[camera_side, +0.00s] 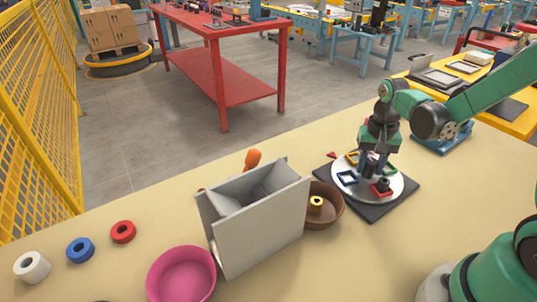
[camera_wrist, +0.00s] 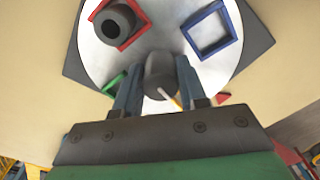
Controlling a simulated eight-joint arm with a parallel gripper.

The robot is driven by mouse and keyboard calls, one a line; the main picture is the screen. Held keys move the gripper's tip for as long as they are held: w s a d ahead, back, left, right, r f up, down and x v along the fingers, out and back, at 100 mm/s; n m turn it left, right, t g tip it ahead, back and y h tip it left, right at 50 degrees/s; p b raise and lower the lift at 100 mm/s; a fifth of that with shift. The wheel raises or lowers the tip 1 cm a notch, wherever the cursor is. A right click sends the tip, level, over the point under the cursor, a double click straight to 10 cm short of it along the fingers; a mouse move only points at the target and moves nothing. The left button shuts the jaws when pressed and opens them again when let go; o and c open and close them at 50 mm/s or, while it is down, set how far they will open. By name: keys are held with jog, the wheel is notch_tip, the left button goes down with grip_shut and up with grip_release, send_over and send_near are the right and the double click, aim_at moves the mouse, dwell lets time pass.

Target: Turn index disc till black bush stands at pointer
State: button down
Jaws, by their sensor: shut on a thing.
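The white index disc (camera_side: 361,189) lies on a dark square plate (camera_side: 374,212) and also shows in the wrist view (camera_wrist: 92,62). It carries coloured square frames: blue (camera_side: 347,178), yellow (camera_side: 353,157), red (camera_side: 376,193) and green (camera_wrist: 115,84). The black bush (camera_side: 384,183) stands in the red frame, at top left in the wrist view (camera_wrist: 113,22). The red triangular pointer (camera_side: 331,155) is at the disc's far left edge, nearest the yellow frame and roughly opposite the bush. My gripper (camera_side: 371,160) is shut on the dark central knob (camera_wrist: 160,75). Its fingers partly hide the yellow frame.
A brown bowl (camera_side: 331,213) with a yellow bush (camera_side: 316,204) stands left of the plate, beside a tall grey box (camera_side: 262,227).

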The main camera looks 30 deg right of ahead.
jog(key=shift+m, duration=3.9)
jog(key=shift+w+m, duration=0.1)
jog(key=shift+m, duration=8.9)
jog(key=shift+d+m, duration=0.1)
jog(key=shift+m, duration=1.8)
jog(key=c, duration=0.8)
grip_release()
